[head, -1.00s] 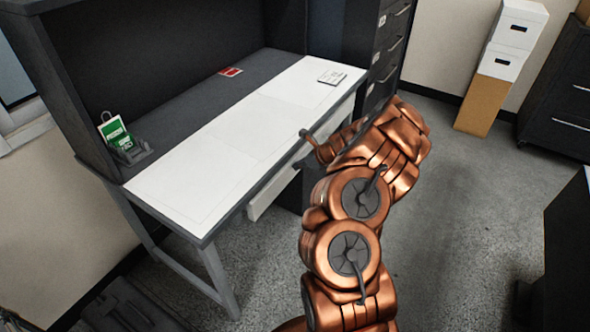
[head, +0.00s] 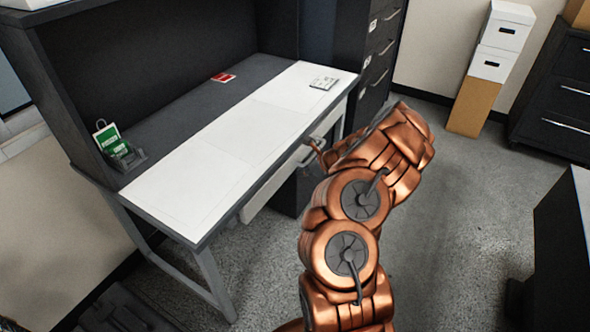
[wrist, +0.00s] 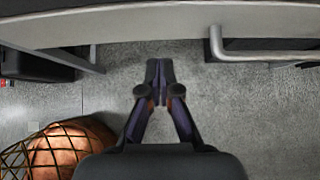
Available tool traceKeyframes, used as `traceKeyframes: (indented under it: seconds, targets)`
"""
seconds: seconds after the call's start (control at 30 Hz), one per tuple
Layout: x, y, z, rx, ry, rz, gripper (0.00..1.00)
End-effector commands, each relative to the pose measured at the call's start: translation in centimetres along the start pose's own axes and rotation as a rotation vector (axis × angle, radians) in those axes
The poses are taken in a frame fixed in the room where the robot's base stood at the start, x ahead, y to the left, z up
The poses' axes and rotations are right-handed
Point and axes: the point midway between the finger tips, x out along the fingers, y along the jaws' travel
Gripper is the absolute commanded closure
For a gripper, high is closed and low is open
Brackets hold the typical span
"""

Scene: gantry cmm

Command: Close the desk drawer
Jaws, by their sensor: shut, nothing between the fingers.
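The desk drawer (head: 268,192) is a pale front under the white desk top's long front edge. Its grey bar handle (head: 308,153) shows just left of my arm. I cannot tell exactly how far the drawer stands out. In the wrist view the drawer front (wrist: 150,22) crosses the top, with the bar handle (wrist: 265,55) at upper right. My gripper (wrist: 158,66) is shut and empty, its fingertips together over the floor, left of the handle and apart from it in the picture. In the head view my arm mostly hides the gripper.
The desk top (head: 215,160) holds a green card holder (head: 113,142), a red card (head: 223,77) and a small pad (head: 323,83). A dark file cabinet (head: 368,60) stands at the desk's far end. Stacked boxes (head: 485,70) and dark drawers (head: 560,100) are farther right. Grey floor between is clear.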

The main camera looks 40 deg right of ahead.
Motion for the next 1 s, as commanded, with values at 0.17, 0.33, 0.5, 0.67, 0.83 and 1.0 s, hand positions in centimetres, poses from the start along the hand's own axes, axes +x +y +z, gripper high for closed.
traceKeyframes:
  seconds: [0.17,0.33,0.5,0.67,0.83,1.0]
  targets:
    - [-2.2,0.2,0.3,-0.007,-0.001,0.003,1.00]
    - [-4.5,0.2,0.4,-0.009,-0.001,0.003,1.00]
    - [-6.7,0.3,0.3,-0.008,0.000,0.005,1.00]
    - [-8.2,0.2,0.3,-0.007,0.000,0.004,1.00]
    - [-8.5,0.4,-0.2,-0.004,-0.007,0.011,1.00]
    - [-6.8,2.0,-2.6,0.005,-0.072,0.062,1.00]
